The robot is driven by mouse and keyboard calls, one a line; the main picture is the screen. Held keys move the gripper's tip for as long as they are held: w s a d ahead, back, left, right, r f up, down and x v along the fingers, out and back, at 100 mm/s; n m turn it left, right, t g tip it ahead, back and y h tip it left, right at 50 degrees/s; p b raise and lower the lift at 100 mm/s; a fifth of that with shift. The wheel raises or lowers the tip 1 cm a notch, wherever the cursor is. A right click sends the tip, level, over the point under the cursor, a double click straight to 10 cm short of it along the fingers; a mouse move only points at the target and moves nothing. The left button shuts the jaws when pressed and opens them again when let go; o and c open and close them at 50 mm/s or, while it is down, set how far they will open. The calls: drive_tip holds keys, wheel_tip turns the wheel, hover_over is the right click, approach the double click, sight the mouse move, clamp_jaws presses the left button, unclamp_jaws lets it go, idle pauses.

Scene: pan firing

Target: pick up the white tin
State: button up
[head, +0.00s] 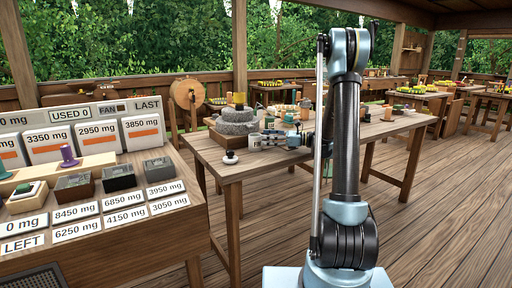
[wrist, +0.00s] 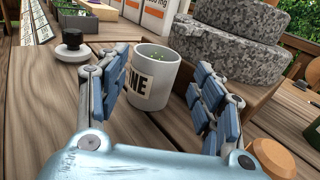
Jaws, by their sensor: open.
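The white tin (wrist: 158,74) stands upright on the wooden table, with a dark-lettered label partly hidden by my left finger and small green bits inside. It also shows small in the head view (head: 255,143). My gripper (wrist: 160,82) is open, with blue-padded fingers on the left and right of the tin. The tin stands at the mouth of the fingers; I cannot tell whether either finger touches it. In the head view my gripper (head: 272,139) is small beside the tin.
Stacked grey stone discs (wrist: 228,42) stand close behind and right of the tin. A black-knobbed white piece (wrist: 72,46) lies to its left. A round wooden piece (wrist: 272,158) is at the lower right.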

sight(255, 142)
drive_tip(key=shift+w+a, duration=0.15)
drive_tip(key=shift+a, duration=2.9)
drive_tip(key=shift+c, duration=0.2)
drive_tip(key=c, duration=0.8)
